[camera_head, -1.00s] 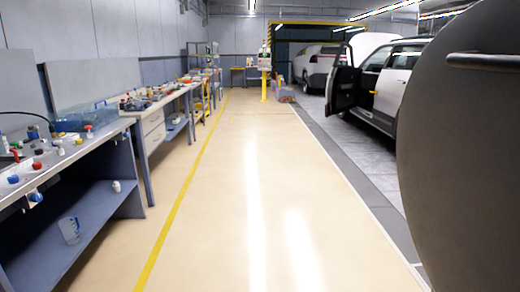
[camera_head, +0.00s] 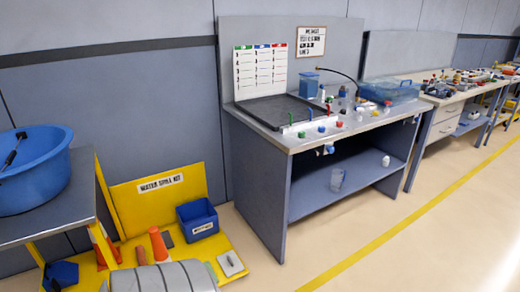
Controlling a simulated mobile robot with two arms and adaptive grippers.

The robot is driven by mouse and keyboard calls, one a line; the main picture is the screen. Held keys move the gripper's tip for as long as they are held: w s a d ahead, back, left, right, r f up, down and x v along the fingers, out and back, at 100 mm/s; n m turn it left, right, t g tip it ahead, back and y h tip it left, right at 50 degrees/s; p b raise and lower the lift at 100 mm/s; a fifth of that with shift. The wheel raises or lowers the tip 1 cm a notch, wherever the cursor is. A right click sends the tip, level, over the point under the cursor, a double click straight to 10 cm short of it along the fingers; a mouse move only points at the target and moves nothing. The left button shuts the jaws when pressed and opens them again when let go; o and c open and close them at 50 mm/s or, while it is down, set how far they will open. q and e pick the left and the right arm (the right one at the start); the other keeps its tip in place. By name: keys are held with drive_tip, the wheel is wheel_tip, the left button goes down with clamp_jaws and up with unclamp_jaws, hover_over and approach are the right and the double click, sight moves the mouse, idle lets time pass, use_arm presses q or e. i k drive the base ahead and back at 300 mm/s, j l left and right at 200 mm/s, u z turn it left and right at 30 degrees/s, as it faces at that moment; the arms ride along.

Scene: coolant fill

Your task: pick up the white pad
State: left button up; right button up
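A small whitish square pad (camera_head: 231,263) with a dark mark on it lies on the yellow spill-kit base (camera_head: 238,245), at its right end near the bottom of the view. A blue bin (camera_head: 197,220) stands just behind and left of it. A pale grey rounded bulk (camera_head: 165,278) is cut off by the bottom edge, left of the pad; I cannot tell what it is. Neither of my grippers is in view.
A table (camera_head: 50,222) with a blue basin (camera_head: 35,172) is at the far left. A grey workbench (camera_head: 260,190) stands behind and right. The floor (camera_head: 440,210) right of it is clear.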

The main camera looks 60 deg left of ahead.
sight(231, 265)
drive_tip(key=u, duration=2.25)
drive_tip(key=i+j+u, duration=0.2)
drive_tip(key=i+j, duration=0.2)
drive_tip(key=j, duration=0.15)
drive_tip(key=i+j+u, duration=0.25)
drive_tip(key=i+j, duration=0.15)
drive_tip(key=j, duration=0.1)
